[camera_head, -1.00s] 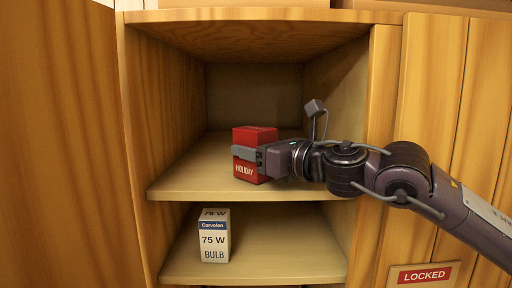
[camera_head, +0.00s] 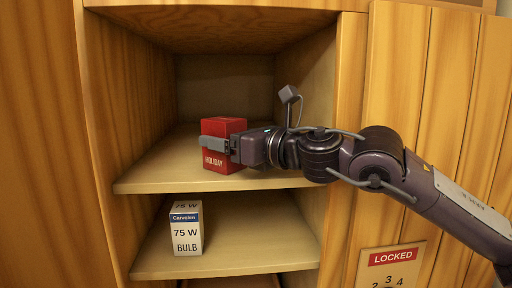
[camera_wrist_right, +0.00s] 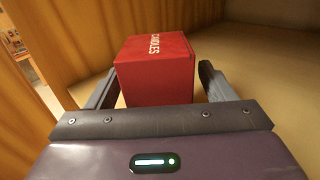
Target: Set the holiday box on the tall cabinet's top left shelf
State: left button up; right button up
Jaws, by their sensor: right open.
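The red holiday box (camera_head: 224,129), lettered HOLIDAY, sits on the upper visible shelf (camera_head: 150,177) of the tall wooden cabinet, near its front edge. In the right wrist view the box (camera_wrist_right: 155,75) shows the word CANDLES on top. My right gripper (camera_head: 226,146) is open, with its fingers on either side of the box. The wrist view shows a gap between the box and the right-hand finger; contact at the left-hand finger cannot be told. In the head view one finger crosses the box's front and the other is hidden. My left gripper is not in view.
A white and blue 75 W bulb box (camera_head: 186,229) stands on the shelf below. The cabinet's side walls flank the opening. A closed door at right carries a red LOCKED sign (camera_head: 392,257). The upper shelf is bare behind the box.

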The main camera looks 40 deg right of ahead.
jog(key=b+v, duration=0.7)
jog(key=v, duration=0.4)
jog(key=shift+f, duration=0.1)
